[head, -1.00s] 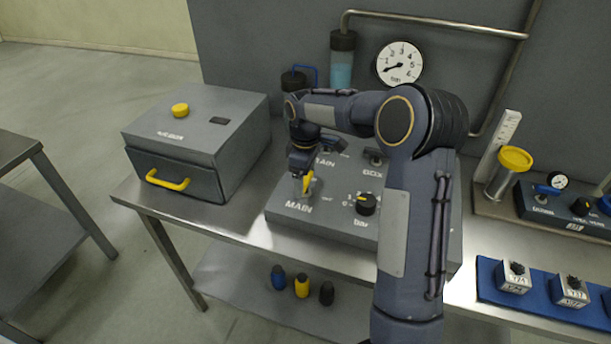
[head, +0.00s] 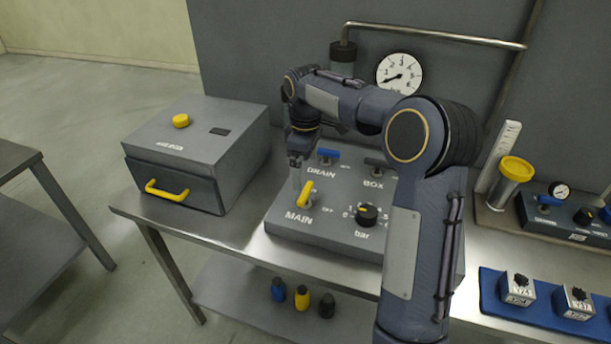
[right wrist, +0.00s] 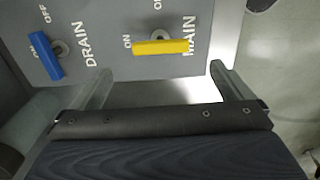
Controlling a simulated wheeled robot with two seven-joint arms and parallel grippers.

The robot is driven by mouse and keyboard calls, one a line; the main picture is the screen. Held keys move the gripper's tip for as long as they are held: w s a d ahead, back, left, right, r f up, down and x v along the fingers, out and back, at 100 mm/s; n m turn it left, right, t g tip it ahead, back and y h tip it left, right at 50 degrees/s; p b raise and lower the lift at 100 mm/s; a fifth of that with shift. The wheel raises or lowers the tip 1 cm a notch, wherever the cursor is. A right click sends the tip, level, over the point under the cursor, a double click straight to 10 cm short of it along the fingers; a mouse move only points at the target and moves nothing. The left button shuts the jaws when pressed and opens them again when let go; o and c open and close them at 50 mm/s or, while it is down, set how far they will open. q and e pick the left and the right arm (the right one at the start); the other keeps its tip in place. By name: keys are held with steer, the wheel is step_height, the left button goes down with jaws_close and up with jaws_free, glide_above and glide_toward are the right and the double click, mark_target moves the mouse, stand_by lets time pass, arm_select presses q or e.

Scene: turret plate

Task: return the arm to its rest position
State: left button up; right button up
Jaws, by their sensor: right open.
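My right gripper (head: 296,178) hangs above the grey valve panel (head: 330,238), just behind the yellow MAIN handle (head: 306,194). In the right wrist view its two fingers (right wrist: 160,82) are spread apart with nothing between them. The yellow handle (right wrist: 160,47) lies ahead of the fingertips, apart from them. The blue DRAIN handle (head: 328,153) is behind it on the panel, and it also shows in the right wrist view (right wrist: 45,56). My right arm covers the panel's right part. My left gripper is not in view.
A grey box with a yellow drawer handle (head: 168,190) stands left of the panel. The pressure gauge (head: 399,74) is on the back wall. A yellow-topped cylinder (head: 514,172) and a blue mat (head: 548,312) with labelled blocks are at right. Small bottles (head: 302,298) stand on the lower shelf.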

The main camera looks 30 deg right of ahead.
steer(key=shift+s+r, duration=0.1)
steer(key=shift+r, duration=0.15)
stand_by(0.3)
steer(key=s+a+r+m+t+y, duration=0.1)
steer(key=s+a+r+m+t, duration=0.2)
steer(key=s, duration=0.8)
steer(key=s+a+r+m+t+y, duration=0.15)
steer(key=s+a+m, duration=0.25)
steer(key=s, duration=0.7)
steer(key=s+a+f+m+t+y, duration=0.1)
steer(key=s+a+f+m, duration=0.1)
steer(key=s+a+f, duration=0.2)
steer(key=s+f, duration=0.1)
steer(key=s, duration=0.2)
steer(key=shift+a+m, duration=0.2)
steer(key=shift+m, duration=0.2)
steer(key=shift+s+a+f, duration=0.1)
steer(key=shift+s+f, duration=0.05)
steer(key=shift+f, duration=0.1)
steer(key=shift+c, duration=0.5)
